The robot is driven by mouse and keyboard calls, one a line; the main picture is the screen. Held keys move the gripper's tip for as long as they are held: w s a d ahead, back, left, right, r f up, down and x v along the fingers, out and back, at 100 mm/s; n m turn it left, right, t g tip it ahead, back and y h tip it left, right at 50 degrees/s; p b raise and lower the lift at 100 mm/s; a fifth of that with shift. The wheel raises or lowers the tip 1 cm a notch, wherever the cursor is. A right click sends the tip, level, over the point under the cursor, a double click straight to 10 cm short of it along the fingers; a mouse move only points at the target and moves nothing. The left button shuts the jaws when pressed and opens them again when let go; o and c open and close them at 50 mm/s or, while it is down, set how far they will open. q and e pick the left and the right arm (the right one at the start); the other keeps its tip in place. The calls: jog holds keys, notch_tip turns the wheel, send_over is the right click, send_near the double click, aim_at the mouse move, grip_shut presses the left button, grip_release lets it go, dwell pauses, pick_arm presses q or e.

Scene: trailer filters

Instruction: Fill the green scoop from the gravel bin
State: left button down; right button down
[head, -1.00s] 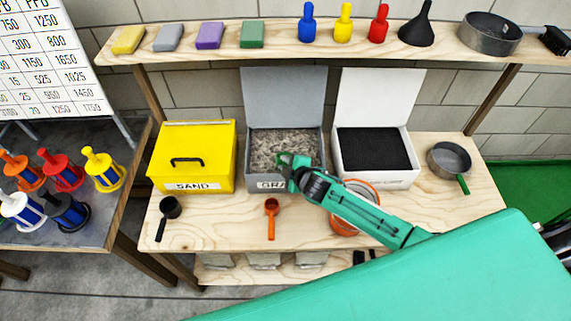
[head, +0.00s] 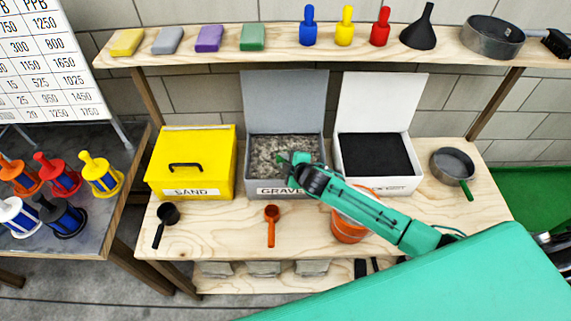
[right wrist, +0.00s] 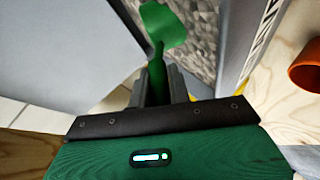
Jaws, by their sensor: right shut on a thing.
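The gravel bin (head: 284,190) is a grey box with its lid raised, holding grey-brown gravel (head: 266,156). My right gripper (head: 294,160) is over the bin's right part, shut on the green scoop's handle. The scoop (head: 281,158) is small and partly hidden in the head view. In the right wrist view, the green scoop (right wrist: 163,26) extends from between the fingers (right wrist: 158,84) with gravel behind it. No gravel shows on its visible face; I cannot tell whether it touches the gravel or holds any. My left gripper is not in view.
The closed yellow sand bin (head: 190,172) stands left and an open white bin (head: 380,185) with black contents right. A black scoop (head: 168,214), orange scoop (head: 271,225), orange bucket (head: 349,229) and green-handled pan (head: 452,166) are on the bench. A shelf (head: 280,56) runs above.

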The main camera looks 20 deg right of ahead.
jog(key=shift+s+a+r+p, duration=0.1)
jog(key=shift+s+a+p, duration=0.2)
jog(key=shift+s, duration=0.45)
jog(key=shift+s+a+p, duration=0.15)
jog(key=shift+s+p, duration=0.15)
jog(key=shift+s, duration=0.45)
jog(key=shift+s+a+r+p, duration=0.1)
jog(key=shift+s+r+p, duration=0.1)
jog(key=shift+r+p, duration=1.7)
jog(key=shift+s+r+p, duration=0.2)
jog(key=shift+r+p, duration=1.6)
jog(key=shift+r, duration=0.1)
jog(key=shift+s+r+p, duration=0.1)
jog(key=shift+r+p, duration=0.3)
jog(key=shift+r, duration=0.65)
